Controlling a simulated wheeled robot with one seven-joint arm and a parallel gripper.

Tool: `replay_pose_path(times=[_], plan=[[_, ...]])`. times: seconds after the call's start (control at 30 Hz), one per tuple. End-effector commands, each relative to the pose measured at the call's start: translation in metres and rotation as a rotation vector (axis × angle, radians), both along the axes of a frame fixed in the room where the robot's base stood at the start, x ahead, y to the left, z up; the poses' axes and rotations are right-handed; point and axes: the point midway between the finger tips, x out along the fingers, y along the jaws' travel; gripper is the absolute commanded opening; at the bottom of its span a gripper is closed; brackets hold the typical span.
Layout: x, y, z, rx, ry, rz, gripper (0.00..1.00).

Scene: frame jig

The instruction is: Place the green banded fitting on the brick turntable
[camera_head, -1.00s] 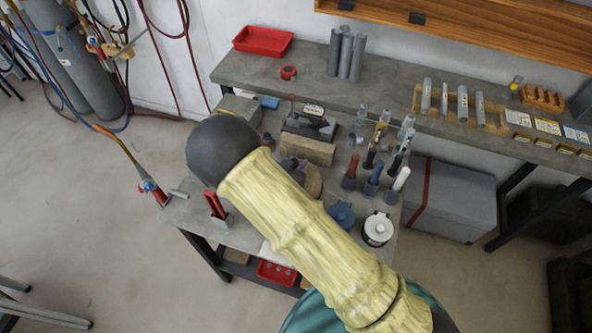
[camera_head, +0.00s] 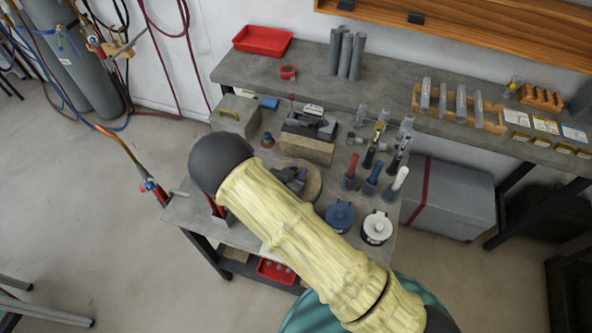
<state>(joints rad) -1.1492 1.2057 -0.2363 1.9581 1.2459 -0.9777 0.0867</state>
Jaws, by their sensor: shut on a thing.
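The brick turntable (camera_head: 314,187) shows as a round tan disc on the near workbench, partly covered by my arm's pale yellow sleeve. Dark grey-purple angular pieces (camera_head: 292,176) show at its left side; I cannot tell whether they lie on it or beside it, or what they are. The green banded fitting cannot be made out. My gripper is not seen; my arm's sleeve and dark rounded joint cross the middle of the view and hide the bench's front left part.
A tan brick block (camera_head: 307,149) stands behind the turntable. Red, blue and white-handled tools (camera_head: 371,180) stand to its right, with a blue lidded pot (camera_head: 340,216) and a white pot (camera_head: 377,228) in front. A torch (camera_head: 150,186) stands at the left edge.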

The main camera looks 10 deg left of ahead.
Motion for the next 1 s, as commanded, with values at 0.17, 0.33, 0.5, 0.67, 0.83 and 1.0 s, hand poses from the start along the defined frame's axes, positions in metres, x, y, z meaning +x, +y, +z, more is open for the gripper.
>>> replay_pose_path(times=[0.17, 0.33, 0.5, 0.67, 0.83, 1.0], plan=[[0.0, 0.0, -0.003, 0.0, 0.0, 0.0, 0.33], [0.0, 0.0, -0.003, -0.001, 0.001, 0.0, 0.47], [0.0, 0.0, -0.002, -0.001, 0.0, 0.0, 0.47], [-0.003, 0.001, 0.001, 0.0, 0.001, 0.001, 0.47], [-0.024, 0.006, 0.008, 0.002, 0.002, 0.003, 0.47], [-0.055, 0.013, 0.021, 0.001, 0.001, 0.003, 0.47]])
